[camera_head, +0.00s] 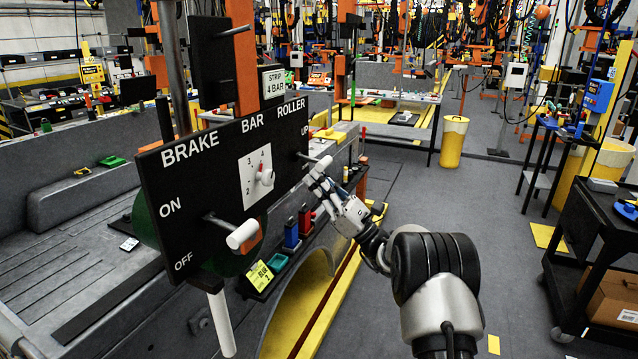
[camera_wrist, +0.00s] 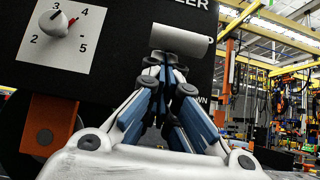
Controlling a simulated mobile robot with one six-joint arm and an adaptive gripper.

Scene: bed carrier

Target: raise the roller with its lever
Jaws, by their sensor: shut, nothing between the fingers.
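The black control panel (camera_head: 225,190) carries the labels BRAKE, BAR and ROLLER. The roller lever is a grey stub with a white cylindrical handle (camera_head: 320,168) at the panel's right side, below the word UP. In the wrist view the white handle (camera_wrist: 181,40) lies across, just beyond my fingertips, with part of the word DOWN lower on the panel. My gripper (camera_head: 319,187) is shut and empty, close under the handle; it also shows in the wrist view (camera_wrist: 170,62). I cannot tell whether the fingertips touch the handle. The lever's pivot is hidden in the wrist view. I cannot make out the roller itself.
The brake lever (camera_head: 243,235) with its white handle sticks out left of my gripper. The numbered bar dial (camera_head: 262,176) sits between the two levers. The grey floor (camera_head: 520,265) to the right is open up to a black cart (camera_head: 600,230).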

